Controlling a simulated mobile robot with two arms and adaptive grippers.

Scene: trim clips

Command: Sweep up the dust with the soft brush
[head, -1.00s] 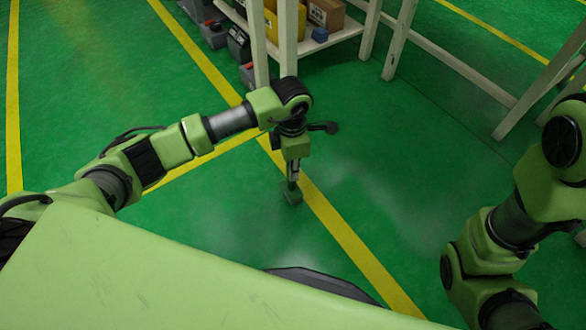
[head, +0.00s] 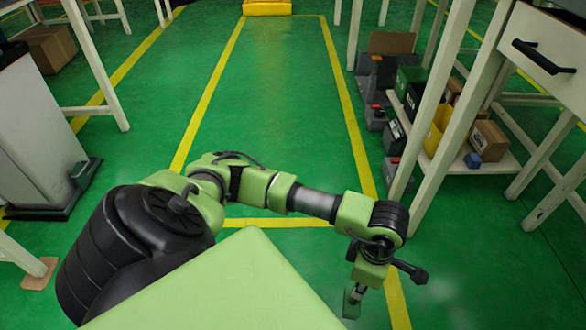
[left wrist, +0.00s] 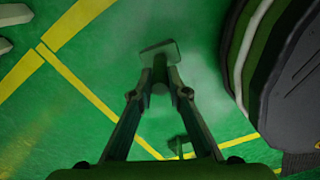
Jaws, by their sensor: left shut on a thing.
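My left gripper (head: 356,290) is at the lower right of the head view, low over the green floor beside a yellow line. It is shut on the soft brush (head: 351,305), a small grey-green block below the fingers. In the left wrist view the two fingers (left wrist: 160,88) close on its dark handle, and its flat head (left wrist: 158,47) points away; bristles cannot be made out. Faint pale dust (left wrist: 205,75) shows on the floor around the brush. Whether the brush touches the floor I cannot tell. My right gripper is not in view.
A white bench with a low shelf (head: 497,165) stands at the right, holding cardboard boxes (head: 487,141) and a yellow bin (head: 437,131). Its legs stand near my left arm. A grey cabinet (head: 38,130) stands at the left. The marked floor lane ahead is clear.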

